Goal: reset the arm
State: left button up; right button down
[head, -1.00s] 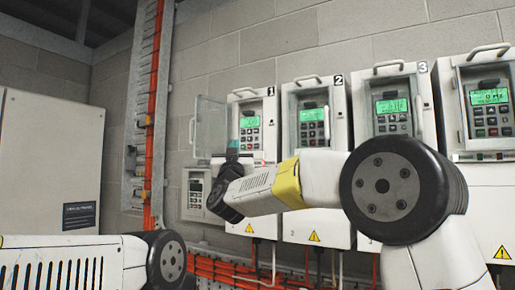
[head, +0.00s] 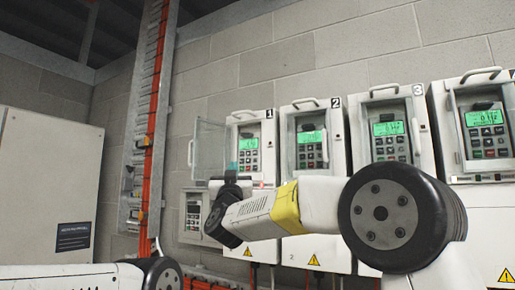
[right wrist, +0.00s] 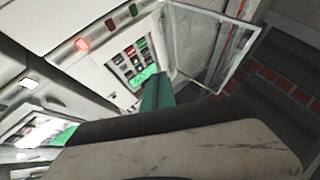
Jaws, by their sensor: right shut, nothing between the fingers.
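My right gripper (head: 231,176) is in front of drive 1 (head: 264,197), just below its keypad, with the fingers partly hidden by my own wrist. It is shut with nothing in it. In the right wrist view a teal finger (right wrist: 157,92) points towards the keypad and green display (right wrist: 145,76) of a drive. I cannot tell whether it touches the drive. Drive 1's clear door (head: 208,150) stands open to the left. My left arm shows at the lower left, but its gripper is out of view.
Drive 2 (head: 306,188), drive 3 (head: 386,95) and another drive (head: 485,190) stand to the right along the block wall. A small grey unit (head: 193,214) is below the open door. A tall cabinet (head: 45,190) stands at the left, beside an orange cable run (head: 154,130).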

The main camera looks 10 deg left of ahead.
jog(key=shift+d, duration=0.15)
jog(key=s+d+f+n+g+y, duration=0.1)
jog(key=s+d+f+g, duration=0.2)
jog(key=d+f+g, duration=0.35)
jog(key=s+d+f+n+g+y, duration=0.1)
jog(key=s+d+f+n+g, duration=0.2)
jog(key=d+f, duration=0.65)
jog(key=s+d+f+m+g+h, duration=0.2)
jog(key=s+d+f+m+g, duration=0.1)
jog(key=s+d+f, duration=0.5)
jog(key=s+d+f+m+g+h, duration=0.2)
jog(key=s+d+f+g, duration=0.4)
jog(key=s+f, duration=0.9)
jog(key=s+d, duration=0.2)
jog(key=d, duration=0.1)
jog(key=shift+m+h, duration=0.3)
jog(key=shift+m, duration=0.1)
jog(key=shift+d+r, duration=0.1)
jog(key=shift+d, duration=0.05)
